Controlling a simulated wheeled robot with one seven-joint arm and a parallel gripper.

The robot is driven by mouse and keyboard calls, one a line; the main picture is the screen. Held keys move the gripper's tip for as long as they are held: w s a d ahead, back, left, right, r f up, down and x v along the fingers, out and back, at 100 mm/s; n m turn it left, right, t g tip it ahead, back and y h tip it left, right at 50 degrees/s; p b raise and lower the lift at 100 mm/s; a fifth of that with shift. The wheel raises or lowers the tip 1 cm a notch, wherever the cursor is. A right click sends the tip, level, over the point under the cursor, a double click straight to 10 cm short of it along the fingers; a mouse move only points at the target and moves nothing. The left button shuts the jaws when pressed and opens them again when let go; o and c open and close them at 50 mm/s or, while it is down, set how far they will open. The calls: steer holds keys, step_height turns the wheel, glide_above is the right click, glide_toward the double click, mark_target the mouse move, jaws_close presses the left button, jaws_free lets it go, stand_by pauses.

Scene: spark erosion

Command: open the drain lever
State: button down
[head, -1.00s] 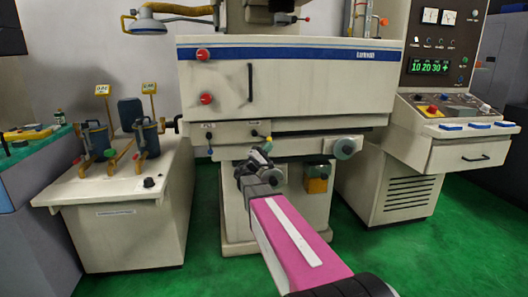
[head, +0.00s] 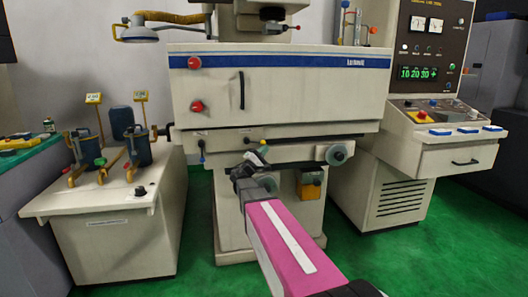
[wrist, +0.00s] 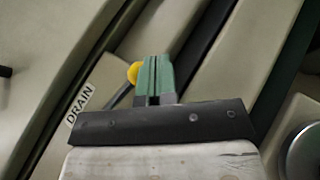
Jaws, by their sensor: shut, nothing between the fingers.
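The drain lever is a thin grey rod with a yellow knob (wrist: 132,73), beside a white DRAIN label (wrist: 79,105) on the machine's cream front in the wrist view. In the head view the lever (head: 256,141) sticks out below the large cabinet door, just above my gripper (head: 258,157). My gripper's green-tipped fingers (wrist: 155,78) are shut with nothing between them. In the wrist view they stand just right of the yellow knob and partly overlap its edge; I cannot tell if they touch it. Part of the rod is hidden behind my gripper's dark body.
A cream tank unit (head: 120,225) stands left, a control console (head: 440,150) right.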

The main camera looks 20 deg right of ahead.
steer(key=shift+f, duration=0.1)
steer(key=s+a+f, duration=0.1)
steer(key=s+f, duration=0.5)
steer(key=f, duration=0.6)
steer(key=shift+a+f, duration=0.15)
steer(key=shift+a, duration=0.05)
steer(key=shift+s, duration=0.1)
steer(key=s+d+f+m+g+y, duration=0.3)
steer(key=s+f+m+g+y, duration=0.3)
steer(key=s+f+g+y, duration=0.6)
steer(key=s+a+f+m+y, duration=0.1)
steer(key=s+a+f+y, duration=0.3)
steer(key=a, duration=0.3)
steer(key=s+a+f+m+y, duration=0.2)
steer(key=s+a+f+y, duration=0.3)
steer(key=a, duration=0.3)
steer(key=shift+s+f+y, duration=0.15)
steer(key=shift+f+y, duration=0.1)
steer(key=shift+y, duration=0.15)
